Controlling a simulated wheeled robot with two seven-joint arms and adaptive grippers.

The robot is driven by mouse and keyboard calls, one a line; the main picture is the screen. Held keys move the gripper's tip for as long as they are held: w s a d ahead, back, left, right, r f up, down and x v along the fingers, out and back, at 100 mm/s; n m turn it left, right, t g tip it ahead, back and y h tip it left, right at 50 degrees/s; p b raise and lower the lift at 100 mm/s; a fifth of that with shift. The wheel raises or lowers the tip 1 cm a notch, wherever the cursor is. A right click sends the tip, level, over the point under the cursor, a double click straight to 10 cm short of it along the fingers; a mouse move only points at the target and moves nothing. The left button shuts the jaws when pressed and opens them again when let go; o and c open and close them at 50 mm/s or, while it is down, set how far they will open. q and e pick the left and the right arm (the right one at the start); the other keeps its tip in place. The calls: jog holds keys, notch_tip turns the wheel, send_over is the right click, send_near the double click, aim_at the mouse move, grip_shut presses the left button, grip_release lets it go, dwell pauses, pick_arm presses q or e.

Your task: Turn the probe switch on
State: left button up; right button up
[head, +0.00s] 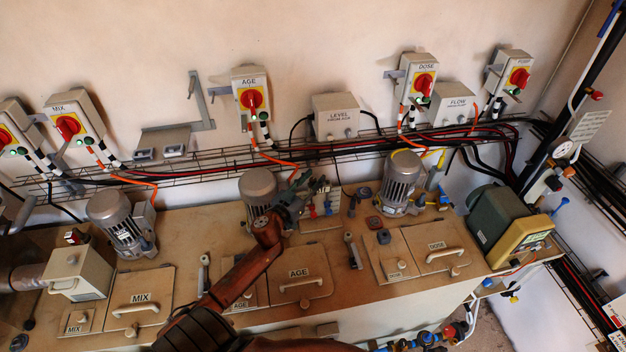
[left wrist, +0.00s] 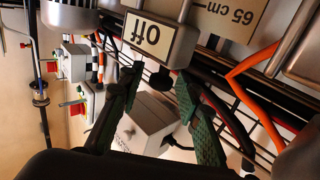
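My left gripper (head: 312,186) is over the back of the long bench, in front of the wall cable tray. In the left wrist view its two green-black fingers (left wrist: 158,82) are spread apart with nothing held between them. A plate reading "Off" (left wrist: 153,40) appears upside down just beyond the fingertips, with a small dark knob (left wrist: 161,80) below it, between the fingers. I cannot tell whether this knob is the probe switch or whether a finger touches it. The wall box labelled LEVEL (head: 336,117) is above and behind the gripper. My right gripper is not in view.
Orange and black cables run along the wire tray (head: 200,166). Motors (head: 258,190) (head: 402,182) stand left and right of the gripper. The AGE hatch (head: 300,285) lies in front.

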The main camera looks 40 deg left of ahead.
pick_arm(q)
grip_shut()
jog(key=shift+m+h+p, duration=0.35)
jog(key=shift+m+h, duration=0.35)
jog(key=shift+h, duration=0.4)
jog(key=shift+o, duration=0.6)
grip_release()
jog(key=s, duration=1.2)
jog(key=shift+a, duration=0.15)
